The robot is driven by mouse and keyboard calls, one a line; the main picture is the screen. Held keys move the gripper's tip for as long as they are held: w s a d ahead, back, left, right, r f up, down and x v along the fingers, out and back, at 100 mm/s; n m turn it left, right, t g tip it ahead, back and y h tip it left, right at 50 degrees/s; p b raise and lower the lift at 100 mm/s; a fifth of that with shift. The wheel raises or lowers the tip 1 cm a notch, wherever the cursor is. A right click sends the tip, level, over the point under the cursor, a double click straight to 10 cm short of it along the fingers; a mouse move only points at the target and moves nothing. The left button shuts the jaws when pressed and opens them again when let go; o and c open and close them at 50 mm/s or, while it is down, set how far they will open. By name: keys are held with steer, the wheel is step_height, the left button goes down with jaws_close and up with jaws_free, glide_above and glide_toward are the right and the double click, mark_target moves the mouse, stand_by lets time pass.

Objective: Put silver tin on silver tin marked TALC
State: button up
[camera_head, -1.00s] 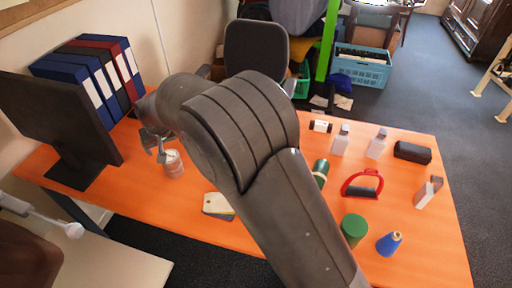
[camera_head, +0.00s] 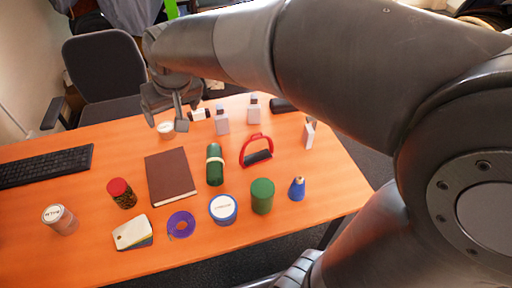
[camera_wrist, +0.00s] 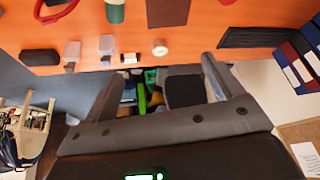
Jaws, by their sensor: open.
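A silver-looking tin (camera_head: 60,221) with a white labelled top stands at the left front of the desk. A smaller round tin (camera_head: 166,130) with a pale top stands near the far edge, just below my gripper. It also shows in the wrist view (camera_wrist: 160,48), beyond the gap between the fingers. I cannot read the lettering well enough to tell which is marked TALC. My gripper (camera_head: 168,122) is open and empty above the far edge; its spread fingers show in the wrist view (camera_wrist: 160,82).
A brown book (camera_head: 170,177), green cylinder (camera_head: 214,165), red-handled tool (camera_head: 257,151), blue-rimmed round tin (camera_head: 223,209) and purple coil (camera_head: 181,224) lie mid-desk. A keyboard (camera_head: 45,166) lies left; a chair (camera_head: 105,75) stands behind.

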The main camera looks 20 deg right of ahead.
steer(key=s+d+f+m+t+h, duration=0.1)
steer(key=s+d+m+h, duration=0.1)
steer(key=s+d, duration=1.4)
steer(key=shift+s+d+m, duration=0.4)
steer(key=shift+d+m, duration=0.4)
steer(key=shift+d, duration=0.05)
